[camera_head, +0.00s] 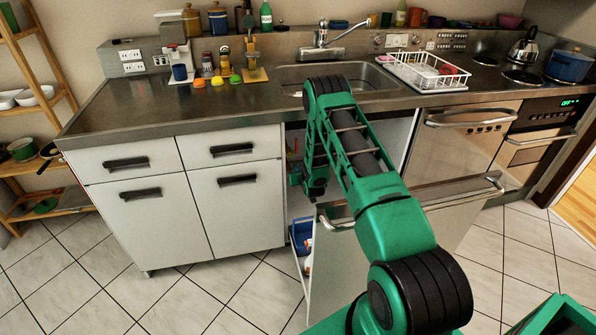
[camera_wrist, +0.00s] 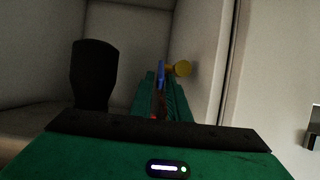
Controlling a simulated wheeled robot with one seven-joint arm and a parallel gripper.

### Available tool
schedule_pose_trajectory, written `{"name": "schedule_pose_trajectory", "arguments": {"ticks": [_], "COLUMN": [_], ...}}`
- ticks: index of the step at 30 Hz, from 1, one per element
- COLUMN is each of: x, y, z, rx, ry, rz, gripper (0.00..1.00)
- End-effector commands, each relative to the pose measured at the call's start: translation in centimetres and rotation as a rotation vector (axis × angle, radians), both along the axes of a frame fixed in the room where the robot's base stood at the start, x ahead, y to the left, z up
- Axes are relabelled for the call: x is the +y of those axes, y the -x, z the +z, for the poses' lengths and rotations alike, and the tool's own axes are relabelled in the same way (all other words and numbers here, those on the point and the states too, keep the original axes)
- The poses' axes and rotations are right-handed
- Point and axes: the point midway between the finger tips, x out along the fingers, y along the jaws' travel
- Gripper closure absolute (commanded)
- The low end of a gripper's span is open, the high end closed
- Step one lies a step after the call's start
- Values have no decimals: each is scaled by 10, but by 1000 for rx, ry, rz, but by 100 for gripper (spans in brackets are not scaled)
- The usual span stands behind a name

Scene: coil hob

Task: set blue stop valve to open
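The blue stop valve's lever (camera_wrist: 161,72) shows in the wrist view as a narrow blue piece near the middle. It is beside a round brass-coloured part (camera_wrist: 183,68), near the cabinet's inner right wall. My gripper (camera_head: 312,182) reaches into the open cabinet under the sink in the head view. Contact with the lever cannot be told. The finger opening is unclear, and the valve cannot be made out in the head view.
An open white cabinet front (camera_head: 335,270) stands out below the sink, with a blue container (camera_head: 301,236) behind its edge. The closed white cabinets (camera_head: 145,215) are to the left. The counter (camera_head: 130,105) runs above. The tiled floor (camera_head: 100,295) at front left is clear.

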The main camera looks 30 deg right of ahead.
Motion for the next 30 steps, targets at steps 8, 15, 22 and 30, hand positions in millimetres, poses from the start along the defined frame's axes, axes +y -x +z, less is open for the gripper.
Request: {"name": "schedule_pose_trajectory", "arguments": {"ticks": [8, 15, 22, 30], "x": [-2, -2, -3, -1], "y": [-6, -5, -5, -1], "z": [-3, -3, -4, -10], "rx": [0, 0, -8, -109], "ry": [0, 0, 4, 33], "rz": [0, 0, -1, -1], "gripper": [84, 100, 100, 100]}}
